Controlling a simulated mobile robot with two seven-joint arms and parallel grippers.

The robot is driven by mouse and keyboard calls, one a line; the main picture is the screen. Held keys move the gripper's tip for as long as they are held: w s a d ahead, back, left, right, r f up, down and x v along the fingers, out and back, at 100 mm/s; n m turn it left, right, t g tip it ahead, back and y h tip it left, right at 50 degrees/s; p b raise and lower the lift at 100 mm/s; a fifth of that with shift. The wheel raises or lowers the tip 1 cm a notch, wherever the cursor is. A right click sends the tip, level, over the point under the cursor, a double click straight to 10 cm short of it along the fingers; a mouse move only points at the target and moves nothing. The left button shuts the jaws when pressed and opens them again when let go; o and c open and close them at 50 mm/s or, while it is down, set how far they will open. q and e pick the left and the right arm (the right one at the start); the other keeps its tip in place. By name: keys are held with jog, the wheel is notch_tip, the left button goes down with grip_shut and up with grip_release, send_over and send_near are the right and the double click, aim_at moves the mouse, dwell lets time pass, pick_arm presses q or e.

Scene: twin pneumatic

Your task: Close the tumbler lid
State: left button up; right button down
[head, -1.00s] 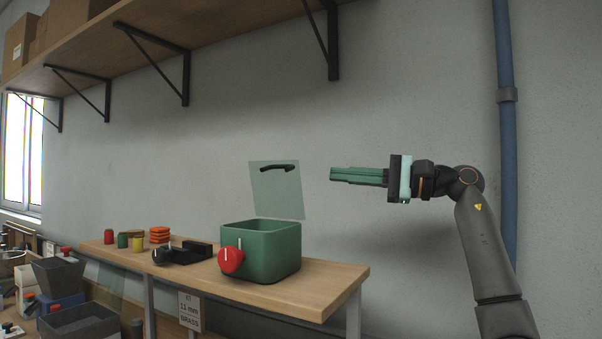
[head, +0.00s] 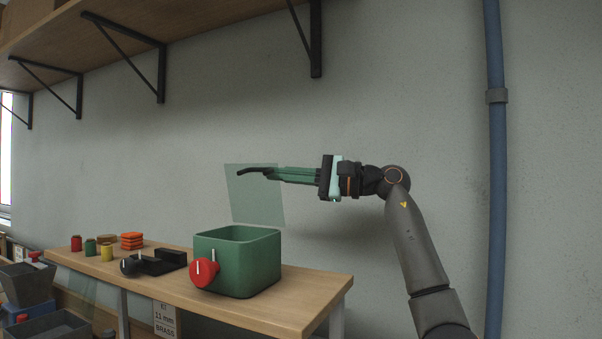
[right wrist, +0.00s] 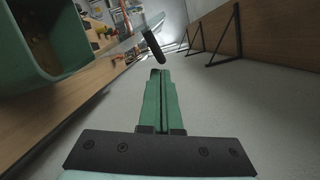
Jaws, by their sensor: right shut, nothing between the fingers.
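The tumbler is a green open-topped box (head: 250,268) with a red knob (head: 204,271) on its front, standing on the wooden bench. Its lid (head: 258,203), a clear greenish panel with a black handle (head: 250,172), stands upright at the back, so the box is open. My right gripper (head: 272,174) is shut and empty, its green fingertips at the lid's upper part by the handle. In the right wrist view the fingertips (right wrist: 158,73) point toward the black handle (right wrist: 154,45), with a small gap seen there; contact cannot be told. My left gripper is not in view.
On the bench (head: 300,310) stand a black device (head: 155,262), orange stacked pieces (head: 132,241) and several small spools left of the tumbler. A shelf (head: 150,40) with black brackets hangs above. A blue pipe (head: 496,180) runs down the wall at right.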

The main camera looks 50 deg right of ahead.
jog(key=shift+w+a, duration=0.15)
jog(key=shift+w, duration=0.2)
jog(key=shift+a+r, duration=0.15)
jog(key=shift+s+a+n+p, duration=0.1)
jog(key=shift+a+n+p, duration=0.1)
jog(key=shift+n+p, duration=0.15)
